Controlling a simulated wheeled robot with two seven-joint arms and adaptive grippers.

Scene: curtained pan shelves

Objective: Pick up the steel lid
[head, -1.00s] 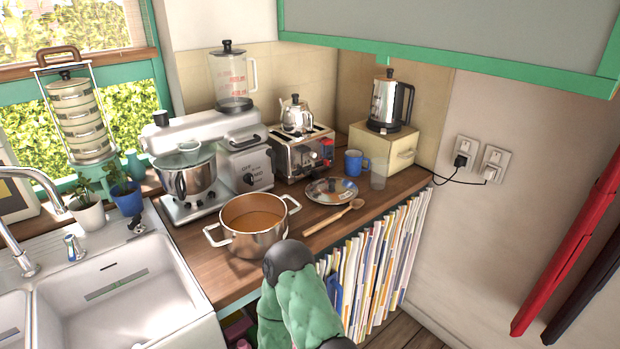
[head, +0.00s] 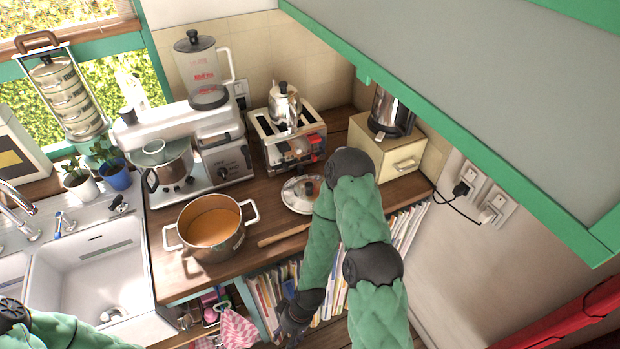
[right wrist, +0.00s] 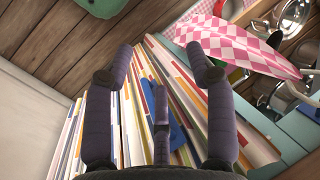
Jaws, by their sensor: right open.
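The steel lid (head: 297,194) lies on the wooden counter (head: 262,192), knob up, in front of the toaster. My right arm covers part of its right side in the head view. My right gripper (head: 284,322) hangs low in front of the counter, below the lid and apart from it, pointing down beside the shelved books. In the right wrist view my right gripper (right wrist: 163,62) is open and empty over the book spines. The lid does not show there. Part of my left arm shows at the bottom left of the head view, but its gripper does not.
An open two-handled pot (head: 210,228) stands left of the lid. A wooden spoon (head: 283,236) lies near the front edge. The toaster (head: 287,140) is behind the lid. A green-edged cabinet (head: 470,85) overhangs at upper right. A checked cloth (head: 238,328) hangs below the counter.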

